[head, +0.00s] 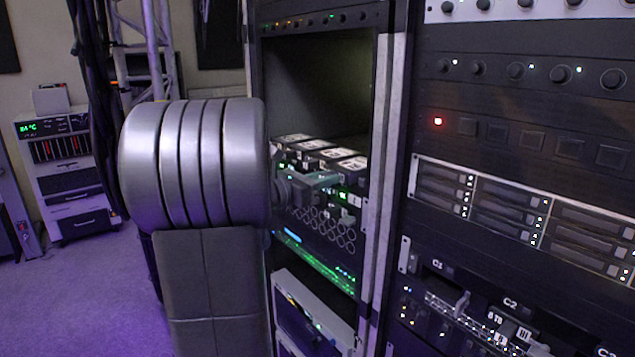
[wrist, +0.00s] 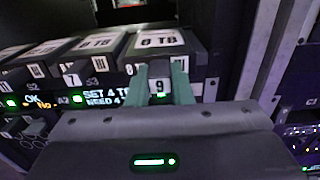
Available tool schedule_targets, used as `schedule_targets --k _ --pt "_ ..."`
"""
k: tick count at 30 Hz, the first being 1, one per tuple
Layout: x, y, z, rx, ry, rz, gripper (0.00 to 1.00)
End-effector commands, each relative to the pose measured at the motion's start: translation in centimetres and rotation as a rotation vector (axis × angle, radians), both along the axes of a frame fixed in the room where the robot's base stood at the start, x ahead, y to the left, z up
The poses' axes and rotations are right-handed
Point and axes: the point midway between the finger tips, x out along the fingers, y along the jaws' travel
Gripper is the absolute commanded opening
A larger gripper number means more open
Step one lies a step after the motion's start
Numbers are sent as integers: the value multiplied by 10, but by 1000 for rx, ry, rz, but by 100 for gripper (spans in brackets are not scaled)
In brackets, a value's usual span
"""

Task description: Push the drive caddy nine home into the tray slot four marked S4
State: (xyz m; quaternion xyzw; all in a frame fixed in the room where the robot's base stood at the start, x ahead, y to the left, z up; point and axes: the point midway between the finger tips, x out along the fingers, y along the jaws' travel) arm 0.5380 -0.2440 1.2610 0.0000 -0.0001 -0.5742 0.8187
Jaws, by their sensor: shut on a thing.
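Caddy nine (wrist: 160,40) is a dark block with a white 8 TB label on top and a 9 on its front handle. It sits at the right end of the row of caddies, right of the caddy marked 7 (wrist: 88,55) at S3. My gripper (wrist: 160,84) is shut on caddy nine's handle, a pale green finger on each side. In the head view my gripper (head: 322,181) is at the row's front. The tray (head: 322,230) holds the row in the rack. The S4 mark is hidden behind my gripper, and I cannot tell how deep caddy nine sits.
A pale rack post (head: 388,150) stands close on the right. The bay above the caddies is open and empty.

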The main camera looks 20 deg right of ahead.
Motion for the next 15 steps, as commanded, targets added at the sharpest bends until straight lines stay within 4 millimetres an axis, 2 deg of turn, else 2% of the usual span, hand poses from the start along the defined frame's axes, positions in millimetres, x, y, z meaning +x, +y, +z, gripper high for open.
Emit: schedule_targets --k 6,15 --pt "4 -11 1 -2 -2 -1 0" --pt "5 -13 1 -2 -2 1 0"
